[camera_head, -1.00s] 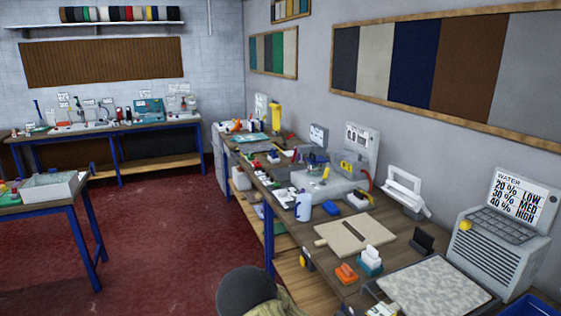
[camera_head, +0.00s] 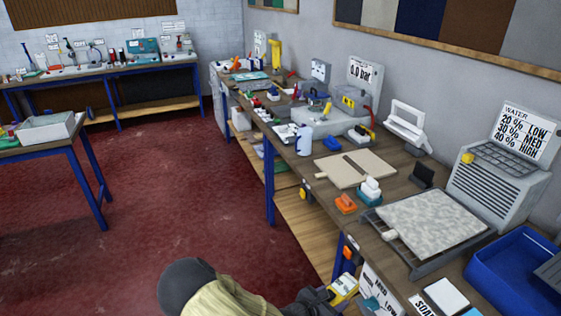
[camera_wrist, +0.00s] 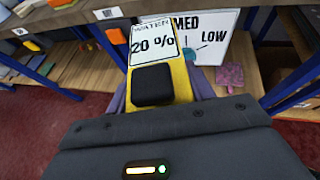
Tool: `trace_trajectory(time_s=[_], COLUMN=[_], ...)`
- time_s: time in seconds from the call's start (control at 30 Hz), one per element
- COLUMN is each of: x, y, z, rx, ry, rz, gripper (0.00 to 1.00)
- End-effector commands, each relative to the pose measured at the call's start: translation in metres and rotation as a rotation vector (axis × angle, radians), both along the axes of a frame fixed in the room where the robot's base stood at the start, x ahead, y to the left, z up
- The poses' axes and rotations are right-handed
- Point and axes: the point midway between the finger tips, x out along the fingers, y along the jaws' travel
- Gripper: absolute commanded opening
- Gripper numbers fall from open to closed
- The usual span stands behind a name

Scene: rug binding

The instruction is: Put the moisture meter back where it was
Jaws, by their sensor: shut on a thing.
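The yellow moisture meter (camera_head: 344,286) is in my gripper (camera_head: 328,296) at the bottom of the head view, low beside the bench's front edge. In the wrist view the meter (camera_wrist: 182,82) points away from me, with a white display reading "WATER 20 %" and a black block on top. My gripper (camera_wrist: 158,108) is shut on it; the fingers are mostly hidden below the wrist housing. A small black stand (camera_head: 421,174) is on the bench behind the pale rug sample (camera_head: 430,220); it looks empty. I cannot tell which spot the meter came from.
A dial board marked "MED" and "LOW" (camera_head: 380,292) is close beyond the meter. A grey machine (camera_head: 495,185) bears a water chart: 20 % LOW, 30 % MED, 40 % HIGH. A blue bin (camera_head: 515,285) is at right. Red floor (camera_head: 170,220) is clear at left.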

Motion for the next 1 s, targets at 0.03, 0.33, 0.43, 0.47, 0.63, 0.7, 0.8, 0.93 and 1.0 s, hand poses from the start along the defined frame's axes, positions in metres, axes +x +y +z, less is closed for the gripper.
trace_trajectory(time_s=[0.03, 0.33, 0.43, 0.47, 0.63, 0.7, 0.8, 0.93, 1.0], x=[0.0, 0.0, 0.001, 0.001, 0.008, 0.012, 0.019, 0.027, 0.03], y=[0.0, 0.0, -0.002, -0.003, -0.012, -0.016, -0.021, -0.024, -0.022], z=[-0.003, -0.001, -0.001, -0.001, -0.001, -0.002, -0.006, -0.017, -0.028], rx=[0.0, 0.0, -0.001, -0.002, -0.004, -0.004, -0.003, -0.005, -0.005], ry=[-0.001, -0.001, 0.0, 0.0, 0.0, 0.002, 0.003, 0.005, 0.007], rz=[0.0, 0.0, 0.004, 0.008, 0.062, 0.106, 0.189, 0.335, 0.437], gripper=[0.2, 0.2, 0.2, 0.2, 0.2, 0.2, 0.2, 0.2, 0.2])
